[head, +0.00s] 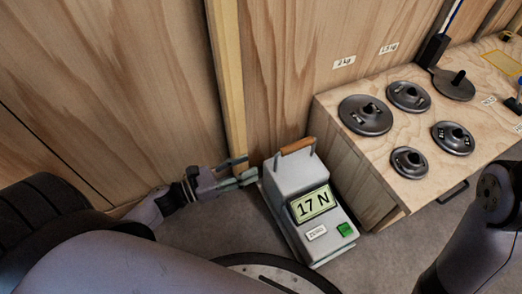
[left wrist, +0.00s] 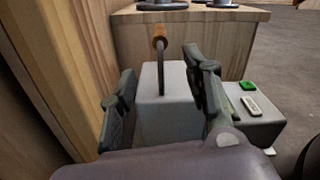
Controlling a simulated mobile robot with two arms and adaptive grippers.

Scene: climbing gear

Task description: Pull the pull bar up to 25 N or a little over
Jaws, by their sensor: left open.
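The pull bar (head: 297,146) is a wooden handle on metal side arms at the top of a grey force gauge box (head: 292,176). The gauge's display (head: 312,204) reads 17 N. My left gripper (head: 246,169) is open, just left of the box and lower than the bar. In the left wrist view the pull bar (left wrist: 160,38) appears beyond and above the two spread fingers, with the grey box (left wrist: 172,108) between them in the picture. Nothing is held in the left gripper. My right gripper is out of view.
A green button (head: 345,229) and a white zero button (head: 317,233) sit on the gauge's front. A wooden bench (head: 375,178) with several grey weight discs stands to the right. A wooden wall post (head: 228,80) rises close behind my left gripper.

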